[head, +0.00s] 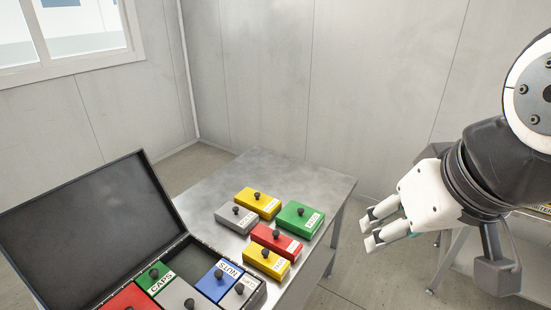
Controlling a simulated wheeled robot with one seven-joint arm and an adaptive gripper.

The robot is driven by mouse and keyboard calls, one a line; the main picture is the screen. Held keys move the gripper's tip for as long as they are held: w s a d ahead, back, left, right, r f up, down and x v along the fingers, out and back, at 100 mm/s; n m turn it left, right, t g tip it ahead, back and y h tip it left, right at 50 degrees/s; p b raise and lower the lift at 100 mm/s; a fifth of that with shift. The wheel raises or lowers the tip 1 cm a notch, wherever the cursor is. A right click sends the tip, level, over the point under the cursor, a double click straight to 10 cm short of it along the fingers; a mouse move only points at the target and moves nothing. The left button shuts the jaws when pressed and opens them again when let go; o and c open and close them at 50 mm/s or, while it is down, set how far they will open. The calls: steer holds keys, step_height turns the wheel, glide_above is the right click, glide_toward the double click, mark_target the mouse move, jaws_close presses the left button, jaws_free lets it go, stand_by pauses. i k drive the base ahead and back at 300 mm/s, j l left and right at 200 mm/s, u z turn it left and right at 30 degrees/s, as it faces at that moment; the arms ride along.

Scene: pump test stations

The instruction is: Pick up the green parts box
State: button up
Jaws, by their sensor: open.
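A green box (300,221) with a dark round knob and a white label lies at the right of a grey metal table (262,163). Its label is too small to read. Another green box (158,279), labelled CAPS, sits inside an open black case (90,232). My gripper (369,231) is open and empty. It is to the right of the table's green box and apart from it, with its fingers pointing left.
Yellow (257,203), grey (236,217), red (276,243) and another yellow box (266,262) lie close around the green one. The case also holds blue (217,279), red and grey boxes. The table's far end is clear. Another table (470,262) stands at right.

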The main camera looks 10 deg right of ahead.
mark_target(305, 219)
steer(key=i+l, duration=0.7)
steer(key=l, duration=0.15)
steer(key=z, duration=0.05)
